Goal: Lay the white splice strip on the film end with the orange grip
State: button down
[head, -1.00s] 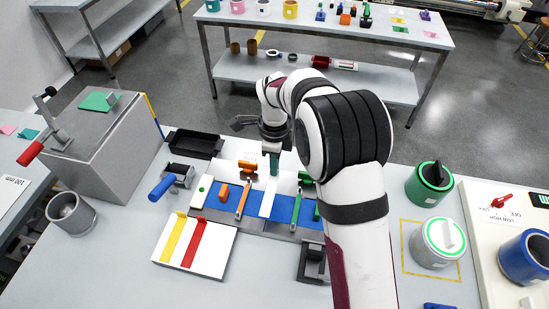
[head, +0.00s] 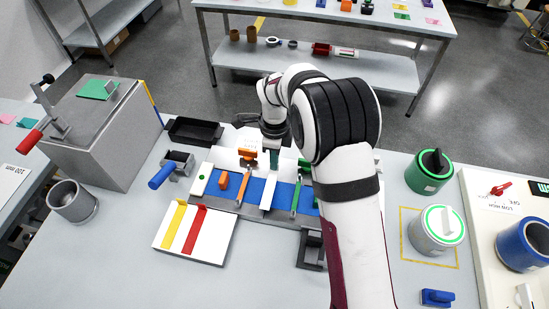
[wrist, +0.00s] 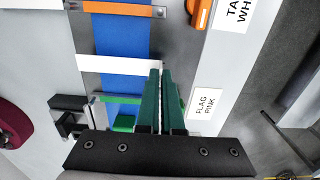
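The white splice strip (head: 268,192) lies across the blue film (head: 282,196), between the orange grip (head: 243,190) and the green grip (head: 296,197). The wrist view shows the strip (wrist: 112,64) flat over the film, with the orange grip (wrist: 120,9) at the top and the green grip (wrist: 115,98) below. My gripper (head: 274,160) is at the strip's far end. Its green fingers (wrist: 160,74) are nearly together, with a thin pale sliver between them, seemingly the strip's end tab. The fingers hide that end.
A white board (head: 180,243) with yellow and red strips lies front left. An orange block (head: 224,181) sits left of the orange grip. A black tray (head: 195,131) and a blue-handled tool (head: 170,170) stand farther left.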

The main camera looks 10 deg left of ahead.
jog(key=shift+f, duration=1.1)
jog(key=c, duration=1)
grip_release()
notch_tip(320, 180, up, 16)
jog(key=shift+f, duration=0.1)
